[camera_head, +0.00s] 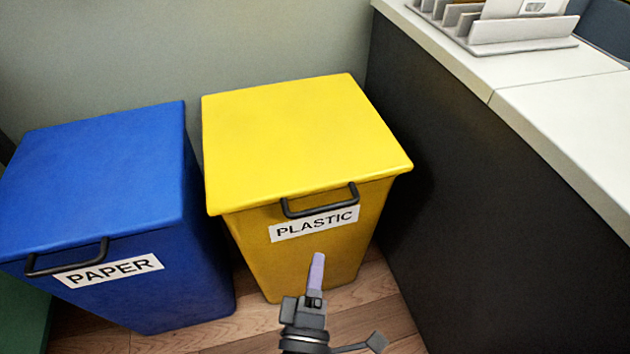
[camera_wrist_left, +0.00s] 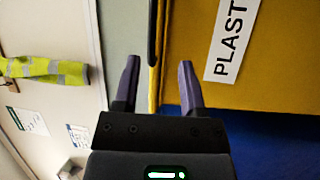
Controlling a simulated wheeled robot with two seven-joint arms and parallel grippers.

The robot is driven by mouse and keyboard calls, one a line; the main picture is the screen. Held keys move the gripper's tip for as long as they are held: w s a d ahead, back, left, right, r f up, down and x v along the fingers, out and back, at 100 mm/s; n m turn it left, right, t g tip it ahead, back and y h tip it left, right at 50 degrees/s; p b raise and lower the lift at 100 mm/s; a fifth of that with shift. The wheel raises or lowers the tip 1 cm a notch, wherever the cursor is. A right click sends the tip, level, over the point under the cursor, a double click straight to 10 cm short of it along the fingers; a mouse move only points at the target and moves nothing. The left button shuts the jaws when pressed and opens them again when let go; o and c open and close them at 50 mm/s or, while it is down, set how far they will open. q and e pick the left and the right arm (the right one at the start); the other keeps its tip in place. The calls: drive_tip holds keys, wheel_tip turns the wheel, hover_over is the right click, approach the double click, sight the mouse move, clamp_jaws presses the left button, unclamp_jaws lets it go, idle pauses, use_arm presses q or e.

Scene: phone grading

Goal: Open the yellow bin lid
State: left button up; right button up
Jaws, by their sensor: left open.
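The yellow bin (camera_head: 300,255) stands upright against the wall, with a PLASTIC label on its front. Its yellow lid (camera_head: 300,135) lies shut on top. A black handle (camera_head: 320,206) sticks out at the lid's front edge. My left gripper (camera_head: 317,268) is in front of the bin, below the handle in the picture and apart from it. In the left wrist view the gripper (camera_wrist_left: 159,68) is open with nothing between its fingers. The bin's yellow front (camera_wrist_left: 285,60) and label fill the right of that view. A dark strip shows beyond the fingers; I cannot tell if it is the handle.
A blue PAPER bin (camera_head: 95,180) with a shut lid stands close at the left. A dark counter side (camera_head: 460,210) with a white top (camera_head: 570,105) borders the right. A rack (camera_head: 520,35) stands on it. Wooden floor (camera_head: 370,315) is clear in front.

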sight(323, 207)
use_arm(q)
drive_tip(key=shift+n, duration=0.4)
drive_tip(key=w+b, duration=0.1)
drive_tip(key=w, duration=0.2)
drive_tip(key=w+r, duration=0.1)
drive_tip(key=w, duration=0.2)
drive_tip(key=w+d+r+b, duration=0.1)
drive_tip(key=w, duration=0.3)
drive_tip(key=shift+r+b, duration=0.25)
drive_tip(key=shift+b, duration=0.05)
use_arm(e)
drive_tip(key=w, duration=0.1)
drive_tip(key=w+f, duration=0.1)
drive_tip(key=w, duration=0.1)
drive_tip(key=w+f, duration=0.1)
drive_tip(key=w, duration=0.1)
drive_tip(key=shift+f, duration=0.1)
use_arm(q)
drive_tip(key=shift+c, duration=0.3)
clamp_jaws()
